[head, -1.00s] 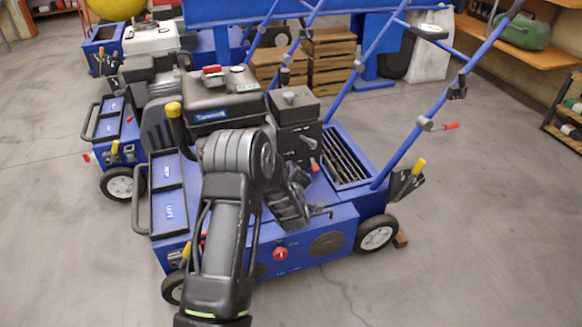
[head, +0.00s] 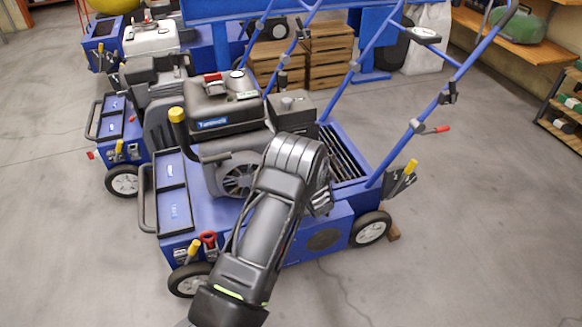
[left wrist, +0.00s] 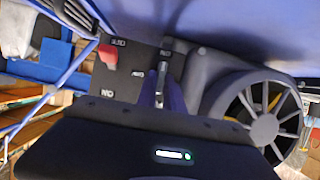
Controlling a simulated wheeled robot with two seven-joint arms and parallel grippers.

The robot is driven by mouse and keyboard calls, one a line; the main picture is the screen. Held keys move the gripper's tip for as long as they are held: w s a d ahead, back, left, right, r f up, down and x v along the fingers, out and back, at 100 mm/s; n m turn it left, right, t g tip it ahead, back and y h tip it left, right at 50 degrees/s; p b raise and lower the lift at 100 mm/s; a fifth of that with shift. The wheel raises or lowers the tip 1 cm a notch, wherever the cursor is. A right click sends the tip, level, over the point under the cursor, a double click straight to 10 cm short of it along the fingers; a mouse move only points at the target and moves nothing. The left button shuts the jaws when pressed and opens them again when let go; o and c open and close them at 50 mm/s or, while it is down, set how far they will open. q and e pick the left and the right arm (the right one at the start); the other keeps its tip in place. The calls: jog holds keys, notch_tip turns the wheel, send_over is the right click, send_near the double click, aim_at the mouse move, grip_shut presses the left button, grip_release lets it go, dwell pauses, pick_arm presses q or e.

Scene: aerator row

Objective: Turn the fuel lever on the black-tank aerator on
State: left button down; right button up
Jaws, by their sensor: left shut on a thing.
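The black-tank aerator (head: 225,102) is the blue machine in front, with a black tank on its engine. My left arm reaches over its near side in the head view and hides the control area there. In the left wrist view, my left gripper (left wrist: 163,88) is shut on a slim grey lever (left wrist: 162,70) on the dark control panel (left wrist: 140,60). An ON label is just above that lever. A red lever (left wrist: 108,56) is beside it on the left; the small labels are hard to read. My right gripper is not in view.
The engine's round fan grille (left wrist: 265,112) is close on the right in the wrist view. The blue handlebar (head: 425,115) rises at the right. A white-tank aerator (head: 150,38) and wooden crates (head: 330,55) stand behind. Floor at the front right is clear.

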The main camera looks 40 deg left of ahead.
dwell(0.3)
pick_arm(q)
jog(key=c, duration=1.5)
grip_release()
jog(key=shift+o, duration=0.2)
jog(key=shift+d, duration=0.15)
jog(key=p+v, duration=0.2)
jog(key=v, duration=0.5)
jog(key=shift+s+d+p, duration=0.2)
jog(key=shift+d+p, duration=0.05)
jog(key=shift+p, duration=0.1)
